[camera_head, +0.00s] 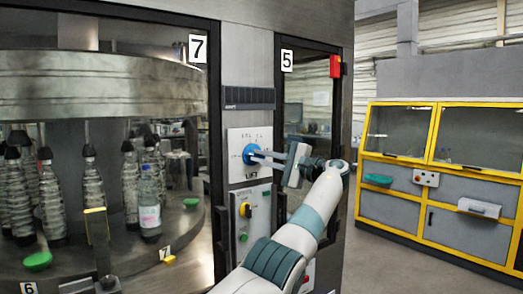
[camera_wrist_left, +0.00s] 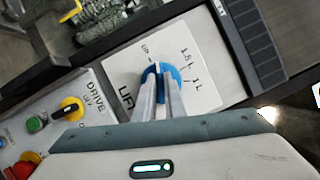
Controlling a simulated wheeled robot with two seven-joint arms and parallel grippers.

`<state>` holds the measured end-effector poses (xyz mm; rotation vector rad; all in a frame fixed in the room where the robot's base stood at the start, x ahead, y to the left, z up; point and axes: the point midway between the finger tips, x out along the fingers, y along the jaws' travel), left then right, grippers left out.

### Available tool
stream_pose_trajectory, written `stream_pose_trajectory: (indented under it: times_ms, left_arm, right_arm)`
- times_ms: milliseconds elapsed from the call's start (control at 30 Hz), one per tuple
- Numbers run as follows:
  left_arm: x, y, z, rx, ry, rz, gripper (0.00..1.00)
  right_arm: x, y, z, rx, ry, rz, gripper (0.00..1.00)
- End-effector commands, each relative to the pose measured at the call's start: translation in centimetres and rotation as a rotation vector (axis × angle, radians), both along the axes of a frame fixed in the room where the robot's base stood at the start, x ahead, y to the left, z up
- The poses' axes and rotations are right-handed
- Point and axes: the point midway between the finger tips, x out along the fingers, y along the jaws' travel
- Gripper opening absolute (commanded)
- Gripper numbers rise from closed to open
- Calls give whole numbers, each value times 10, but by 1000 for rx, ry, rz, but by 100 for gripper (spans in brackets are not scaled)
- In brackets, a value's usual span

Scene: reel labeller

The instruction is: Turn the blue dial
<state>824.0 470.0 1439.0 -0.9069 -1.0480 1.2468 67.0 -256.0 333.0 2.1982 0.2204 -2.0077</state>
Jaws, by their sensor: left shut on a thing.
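The blue dial (camera_head: 251,154) is on a white plate (camera_head: 237,170) on the machine's front panel, between the doors marked 7 and 5. My left gripper (camera_head: 262,155) reaches it from the right, with its fingers at the dial. In the left wrist view the blue dial (camera_wrist_left: 169,72) shows around the fingertips of my left gripper (camera_wrist_left: 160,84), which are shut on its middle part. The fingers hide part of the dial. The plate carries lettering, including "LIFT", beside the dial. My right gripper is in neither view.
Below the dial plate is a drive panel (camera_head: 243,225) with a yellow-and-black switch (camera_head: 246,210) and a green button. Left, behind glass, several bottles (camera_head: 150,205) stand on a carousel. A red box (camera_head: 335,66) is on the door frame. A yellow-framed cabinet (camera_head: 435,180) stands at right.

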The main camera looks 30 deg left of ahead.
Motion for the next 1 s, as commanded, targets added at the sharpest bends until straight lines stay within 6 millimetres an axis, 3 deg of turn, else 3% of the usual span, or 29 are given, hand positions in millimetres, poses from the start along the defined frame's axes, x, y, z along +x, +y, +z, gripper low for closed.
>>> stream_pose_trajectory:
  times_ms: [100,400,1000]
  left_arm:
    - [0,-1,4,-39,-88,0,0]
    - [0,-1,2,-107,-255,0,0]
    - [1,0,0,-129,-307,-1,0]
  right_arm:
    - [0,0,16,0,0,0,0]
    - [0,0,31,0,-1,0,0]
    - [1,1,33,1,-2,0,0]
